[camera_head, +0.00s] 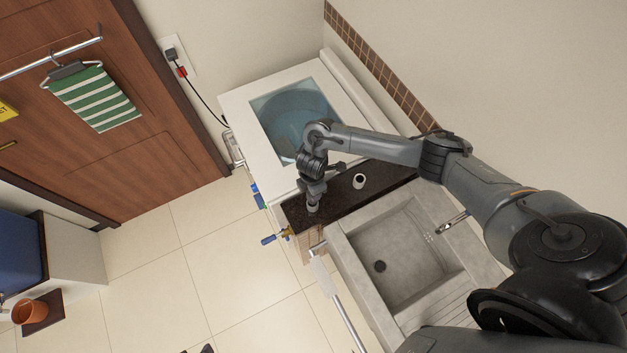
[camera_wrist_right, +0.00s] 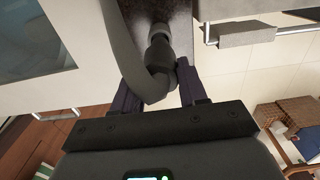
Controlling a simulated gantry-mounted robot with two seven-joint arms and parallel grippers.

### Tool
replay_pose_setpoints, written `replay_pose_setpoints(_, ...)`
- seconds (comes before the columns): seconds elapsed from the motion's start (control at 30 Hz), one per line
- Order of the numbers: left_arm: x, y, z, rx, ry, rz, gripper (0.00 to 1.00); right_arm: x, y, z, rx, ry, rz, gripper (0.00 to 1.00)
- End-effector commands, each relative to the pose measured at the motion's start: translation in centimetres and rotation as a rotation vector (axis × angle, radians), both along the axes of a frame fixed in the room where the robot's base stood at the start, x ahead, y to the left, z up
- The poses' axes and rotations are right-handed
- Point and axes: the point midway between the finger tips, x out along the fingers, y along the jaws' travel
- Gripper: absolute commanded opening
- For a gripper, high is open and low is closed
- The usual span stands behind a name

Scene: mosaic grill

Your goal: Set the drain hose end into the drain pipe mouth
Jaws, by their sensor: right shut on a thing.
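My right gripper (camera_head: 313,207) is over the front left part of the dark countertop between the washer and the sink. In the right wrist view my right gripper (camera_wrist_right: 160,82) is shut on the grey drain hose (camera_wrist_right: 122,50), which bends between the two dark fingers. The thicker hose end (camera_wrist_right: 159,38) points away from the gripper, over the dark countertop. A short white round piece with a dark opening, seemingly the drain pipe mouth (camera_head: 359,181), stands on the countertop to the right of the gripper, apart from it. My left gripper is not in view.
A white top-loading washer (camera_head: 238,103) with a glass lid stands behind the countertop (camera_head: 385,177). A grey stone sink (camera_head: 405,255) with a tap (camera_head: 453,222) lies in front. A blue-handled brass valve (camera_head: 272,238) sticks out at the left.

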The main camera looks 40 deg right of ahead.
Motion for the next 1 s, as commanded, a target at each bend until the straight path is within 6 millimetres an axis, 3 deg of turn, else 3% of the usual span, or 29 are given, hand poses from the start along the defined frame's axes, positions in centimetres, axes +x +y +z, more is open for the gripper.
replay_pose_setpoints(1.0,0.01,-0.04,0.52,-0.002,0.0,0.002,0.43,0.0,0.0,0.03,0.0,0.0,0.0,0.03)
